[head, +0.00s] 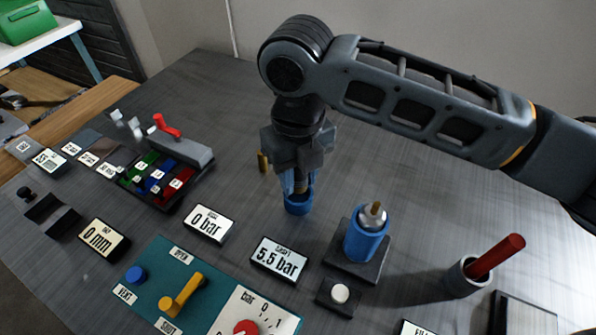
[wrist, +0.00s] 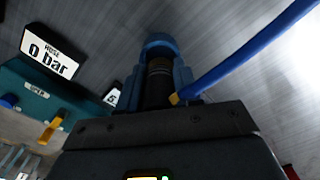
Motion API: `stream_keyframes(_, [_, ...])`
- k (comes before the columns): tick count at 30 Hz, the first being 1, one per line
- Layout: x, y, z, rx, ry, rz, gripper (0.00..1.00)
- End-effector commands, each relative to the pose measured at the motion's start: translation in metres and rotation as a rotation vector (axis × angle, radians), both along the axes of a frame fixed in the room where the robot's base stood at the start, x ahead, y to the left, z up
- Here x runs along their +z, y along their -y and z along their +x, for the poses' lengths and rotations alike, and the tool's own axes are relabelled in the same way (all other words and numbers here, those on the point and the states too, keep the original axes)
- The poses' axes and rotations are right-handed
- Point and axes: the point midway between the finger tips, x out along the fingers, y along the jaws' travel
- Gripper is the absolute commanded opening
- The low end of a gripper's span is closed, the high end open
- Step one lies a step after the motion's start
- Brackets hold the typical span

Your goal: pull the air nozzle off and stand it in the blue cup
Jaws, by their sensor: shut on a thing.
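My gripper (head: 297,184) points down and is shut on a dark, brass-ringed part, which I take for the air nozzle (wrist: 158,72). A small blue cup (head: 298,204) is directly below the fingertips, and it also shows beyond them in the wrist view (wrist: 160,42). The nozzle is in line with the cup. Its lower end is hidden, so I cannot tell whether it is inside or just above. To the right, a blue cylinder (head: 362,244) on a dark square base holds a silver fitting with a tan tip (head: 374,210).
A blue hose-like piece (wrist: 245,52) crosses beside my fingers in the wrist view. Displays reading 0 bar (head: 208,223) and 5.5 bar (head: 279,260), a teal valve panel (head: 160,262) and a grey cup (head: 462,282) with a red rod stand nearer.

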Motion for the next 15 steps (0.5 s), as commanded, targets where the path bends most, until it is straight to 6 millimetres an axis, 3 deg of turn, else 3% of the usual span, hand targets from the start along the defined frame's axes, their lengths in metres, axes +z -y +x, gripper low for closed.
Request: stream_keyframes(15, [-0.01,0.0,0.0,0.0,0.0,0.0,0.0])
